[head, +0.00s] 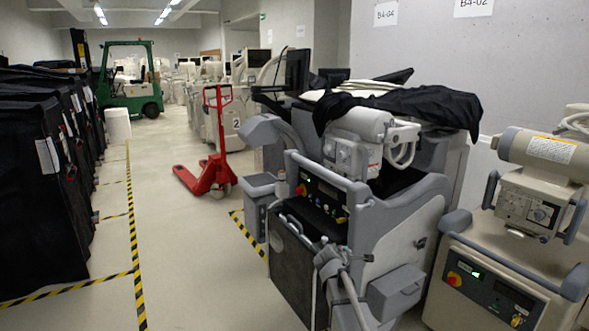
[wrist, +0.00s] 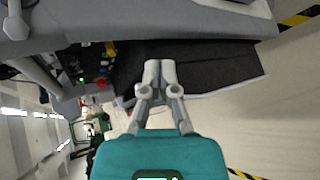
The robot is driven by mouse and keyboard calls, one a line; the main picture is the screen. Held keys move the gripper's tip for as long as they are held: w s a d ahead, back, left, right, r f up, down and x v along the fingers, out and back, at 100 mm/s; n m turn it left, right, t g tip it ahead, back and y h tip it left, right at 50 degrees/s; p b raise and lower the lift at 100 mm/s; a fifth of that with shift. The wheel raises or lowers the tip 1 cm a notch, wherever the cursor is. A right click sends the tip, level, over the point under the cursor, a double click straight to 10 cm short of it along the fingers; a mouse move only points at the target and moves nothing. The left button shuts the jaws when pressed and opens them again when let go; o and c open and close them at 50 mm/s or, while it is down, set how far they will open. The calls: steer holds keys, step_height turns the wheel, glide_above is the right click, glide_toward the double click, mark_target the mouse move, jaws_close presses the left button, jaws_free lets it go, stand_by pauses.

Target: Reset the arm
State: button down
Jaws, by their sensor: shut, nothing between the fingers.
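My gripper (wrist: 160,72) shows in the wrist view, with its grey fingers together and nothing between them. Its teal body fills the bottom middle of that view. Behind the fingers is a grey medical cart with a dark panel (wrist: 205,65); its buttons and a red knob show to the left. The wrist view is turned sideways. In the head view my arm and gripper do not show. There the grey cart (head: 350,210) stands at centre right, partly covered by a black cloth (head: 420,105).
A beige machine (head: 520,250) stands at the right. A red pallet jack (head: 212,150) and a green forklift (head: 130,80) stand farther back. Black covered carts (head: 40,190) line the left.

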steer(key=s+a+f+m+g+y+b, duration=0.1)
steer(key=s+f+m+g+y+b, duration=0.4)
steer(key=s, duration=1.1)
steer(key=s+f+m+g+y+b, duration=0.1)
steer(key=s+f+m+g, duration=0.5)
steer(key=s+f+m, duration=0.7)
step_height(320, 180, up, 25)
steer(key=s+n+p, duration=0.2)
steer(key=p, duration=2.2)
steer(key=shift+r+n, duration=0.15)
steer(key=shift+n, duration=0.15)
